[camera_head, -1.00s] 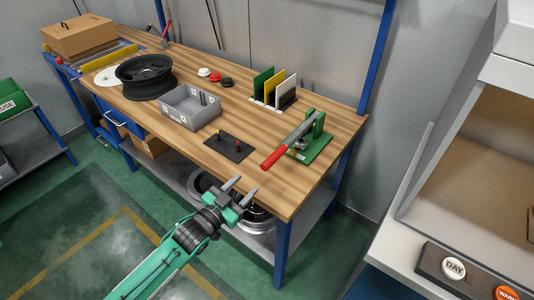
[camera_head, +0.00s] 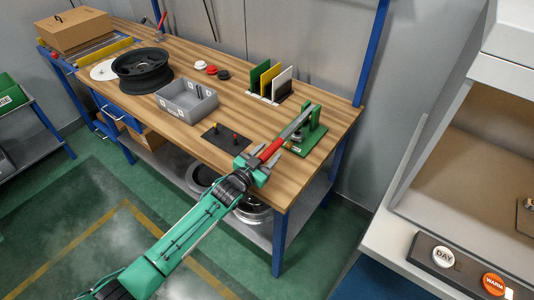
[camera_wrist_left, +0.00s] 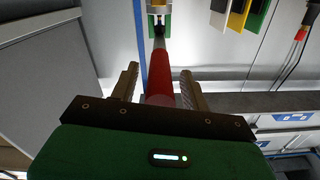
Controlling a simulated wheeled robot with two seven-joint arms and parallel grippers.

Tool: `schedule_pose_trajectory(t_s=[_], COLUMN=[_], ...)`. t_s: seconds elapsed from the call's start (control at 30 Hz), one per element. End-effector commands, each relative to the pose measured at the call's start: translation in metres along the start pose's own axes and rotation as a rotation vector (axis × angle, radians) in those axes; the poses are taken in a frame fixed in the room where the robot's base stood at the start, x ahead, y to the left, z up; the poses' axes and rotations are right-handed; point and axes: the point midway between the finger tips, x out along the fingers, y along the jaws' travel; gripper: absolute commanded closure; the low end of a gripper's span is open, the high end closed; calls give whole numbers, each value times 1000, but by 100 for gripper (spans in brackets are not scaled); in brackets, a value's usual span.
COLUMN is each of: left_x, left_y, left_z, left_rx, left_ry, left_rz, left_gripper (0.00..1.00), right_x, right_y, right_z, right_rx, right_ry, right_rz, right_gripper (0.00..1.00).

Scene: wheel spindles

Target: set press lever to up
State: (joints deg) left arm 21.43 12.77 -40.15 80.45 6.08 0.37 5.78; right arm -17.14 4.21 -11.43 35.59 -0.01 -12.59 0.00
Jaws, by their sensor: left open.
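The press lever has a red handle (camera_head: 270,150) and a grey bar running back to a green press stand (camera_head: 312,132) at the right end of the workbench. The lever lies low, tilted toward the bench's front edge. My left gripper (camera_head: 265,158) is at the handle's near end. In the left wrist view the red handle (camera_wrist_left: 161,78) lies between the two open fingers (camera_wrist_left: 160,85), with a gap visible on each side. My right gripper is in neither view.
The wooden workbench (camera_head: 225,110) holds a grey bin (camera_head: 187,102), a black wheel rim (camera_head: 142,70), a dark plate with small pegs (camera_head: 226,138) and upright coloured panels (camera_head: 270,80). A cabinet with a DAY button (camera_head: 443,257) stands at the right.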

Motion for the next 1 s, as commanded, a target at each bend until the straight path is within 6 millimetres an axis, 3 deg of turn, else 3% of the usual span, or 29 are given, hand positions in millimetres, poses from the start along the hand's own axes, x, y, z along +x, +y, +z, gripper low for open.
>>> schedule_pose_trajectory(t_s=[0.2, 0.43, 0.77, 1.0], left_x=[0, 0, 2, 11], left_y=[0, 0, -3, -17], left_z=[0, 0, -7, -32], left_rx=[0, 0, 0, 4], left_ry=[0, 0, -16, -90], left_rz=[0, 0, 3, 18], left_gripper=[55, 100, 100, 100], right_x=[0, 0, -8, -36], right_y=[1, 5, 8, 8], right_z=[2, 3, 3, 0], right_rx=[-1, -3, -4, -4], right_ry=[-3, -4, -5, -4], right_rz=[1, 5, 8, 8], right_gripper=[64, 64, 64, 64])
